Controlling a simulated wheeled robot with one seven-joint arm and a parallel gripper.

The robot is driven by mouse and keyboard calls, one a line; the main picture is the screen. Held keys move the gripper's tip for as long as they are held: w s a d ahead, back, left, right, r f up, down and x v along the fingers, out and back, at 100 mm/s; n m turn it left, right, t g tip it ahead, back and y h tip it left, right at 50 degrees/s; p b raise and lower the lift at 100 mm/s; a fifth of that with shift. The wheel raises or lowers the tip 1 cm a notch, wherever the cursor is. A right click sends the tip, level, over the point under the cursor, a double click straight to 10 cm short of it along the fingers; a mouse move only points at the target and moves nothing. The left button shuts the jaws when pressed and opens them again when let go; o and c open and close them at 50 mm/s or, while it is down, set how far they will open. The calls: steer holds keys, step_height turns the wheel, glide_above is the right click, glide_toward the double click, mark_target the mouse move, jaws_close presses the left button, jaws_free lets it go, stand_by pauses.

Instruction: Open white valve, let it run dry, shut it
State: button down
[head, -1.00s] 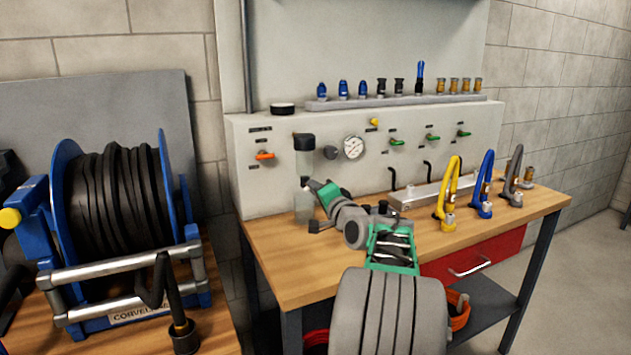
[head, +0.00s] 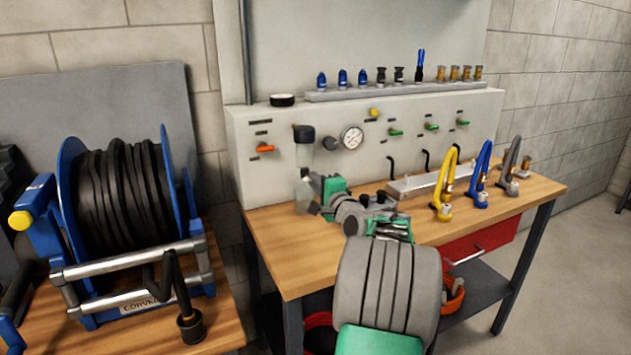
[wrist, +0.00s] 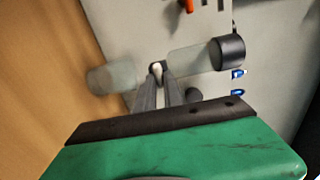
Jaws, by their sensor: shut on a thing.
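The clear cylinder with a black cap (head: 304,134) hangs on the grey panel at the left end of the bench. A small white valve (wrist: 157,67) shows at the cylinder in the wrist view, between my fingertips. My gripper (wrist: 159,76) is shut on it, with the clear tube (wrist: 190,59) to the right and a clear lower part (wrist: 110,78) to the left. In the head view my gripper (head: 308,200) is in front of the cylinder's lower part and covers the valve. The valve's turn and any liquid inside cannot be made out.
A gauge (head: 351,137), an orange-handled valve (head: 265,149) and green-handled valves (head: 395,132) are on the panel. Yellow (head: 446,187), blue (head: 481,183) and grey (head: 512,170) hooked tools stand on the bench. A hose reel (head: 120,215) stands at left.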

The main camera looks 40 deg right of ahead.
steer(key=c, duration=1.5)
jaws_free()
steer(key=shift+o, duration=0.2)
steer(key=shift+s, duration=0.1)
steer(key=v, duration=0.7)
steer(key=shift+s+a, duration=0.2)
steer(key=shift+s, duration=0.05)
